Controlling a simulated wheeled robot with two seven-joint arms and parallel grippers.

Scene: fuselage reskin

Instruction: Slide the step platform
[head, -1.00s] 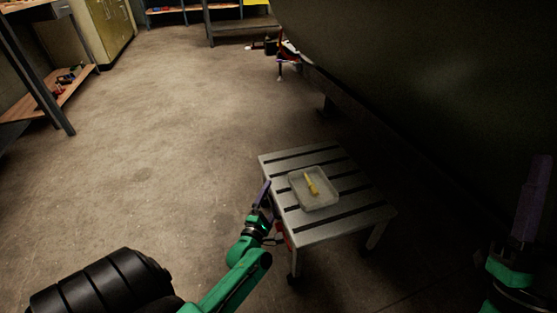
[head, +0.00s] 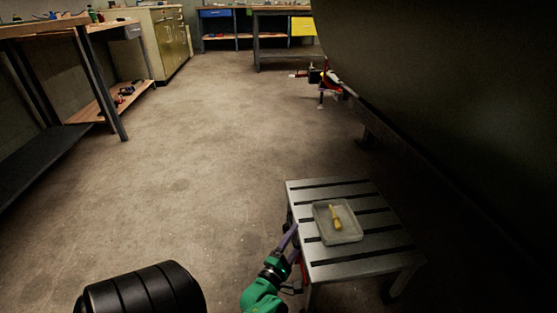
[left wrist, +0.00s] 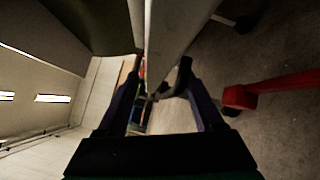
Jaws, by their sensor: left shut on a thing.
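The step platform (head: 374,266) is a low grey slatted table on legs, standing on the floor at the lower right of the head view. A clear shallow tray (head: 350,238) with a yellow-handled tool (head: 336,217) in it rests on its top. My left gripper (head: 290,236) is at the platform's left edge, shut on that edge. In the left wrist view its two fingers (left wrist: 157,98) stand on either side of the platform's pale edge (left wrist: 172,40); the exact contact is dark and hard to see. My right gripper is out of the head view.
A large dark curved fuselage (head: 450,100) fills the right side, close beside the platform. A red stand-like item (head: 325,82) is by its far end. Workbenches (head: 100,75) and a cabinet (head: 168,45) line the left and back. The floor (head: 190,180) left of the platform is open.

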